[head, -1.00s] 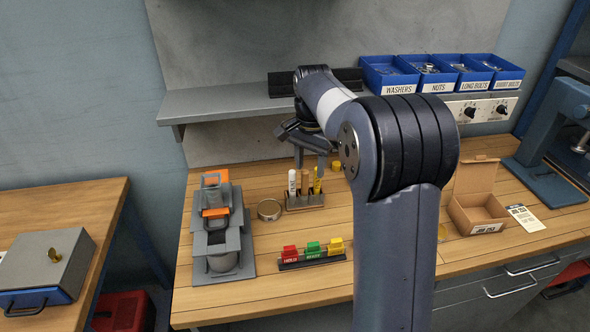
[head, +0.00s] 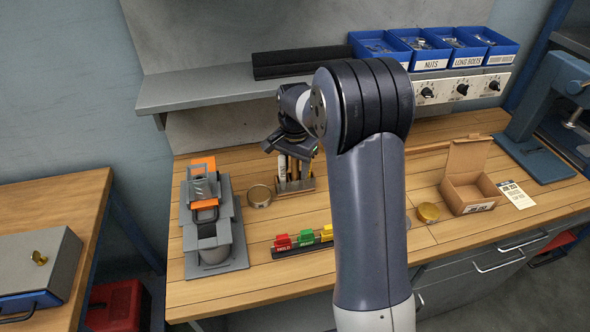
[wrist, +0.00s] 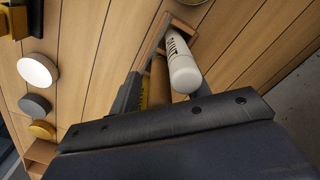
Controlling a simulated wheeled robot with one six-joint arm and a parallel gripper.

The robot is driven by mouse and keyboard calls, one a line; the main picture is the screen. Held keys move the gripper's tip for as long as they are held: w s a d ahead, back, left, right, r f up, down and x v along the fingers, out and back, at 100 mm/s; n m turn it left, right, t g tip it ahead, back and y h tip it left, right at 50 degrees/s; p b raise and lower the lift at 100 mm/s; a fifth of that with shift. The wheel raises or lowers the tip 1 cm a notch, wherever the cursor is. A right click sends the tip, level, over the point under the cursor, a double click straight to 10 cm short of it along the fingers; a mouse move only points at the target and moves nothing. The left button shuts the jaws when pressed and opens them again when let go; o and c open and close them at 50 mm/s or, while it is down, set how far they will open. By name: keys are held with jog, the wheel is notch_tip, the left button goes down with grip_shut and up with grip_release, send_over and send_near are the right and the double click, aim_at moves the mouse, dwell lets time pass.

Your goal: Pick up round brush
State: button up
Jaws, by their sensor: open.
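A small wooden holder (head: 295,188) stands on the bench with upright tools in it. A white marker-like tube (head: 282,178) with dark lettering is at its left, and it shows large in the wrist view (wrist: 183,68). Beside it is a brown wooden round handle (wrist: 158,82), which may be the round brush; its bristles cannot be made out. A yellow tool (wrist: 144,97) is partly hidden behind a finger. My gripper (head: 291,152) is open, just above the holder, its fingers around the tool tops. Whether it touches any tool cannot be told.
A round tin (head: 259,196) and a grey-orange fixture (head: 210,235) stand left of the holder. A rack of coloured blocks (head: 283,243) lies in front. A grey shelf (head: 215,90) overhangs behind. An open cardboard box (head: 470,190) is at right.

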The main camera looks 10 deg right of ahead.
jog(key=shift+f, duration=0.4)
jog(key=shift+c, duration=0.4)
grip_shut()
jog(key=shift+r, duration=0.1)
notch_tip(320, 180, up, 18)
jog(key=shift+b, duration=0.35)
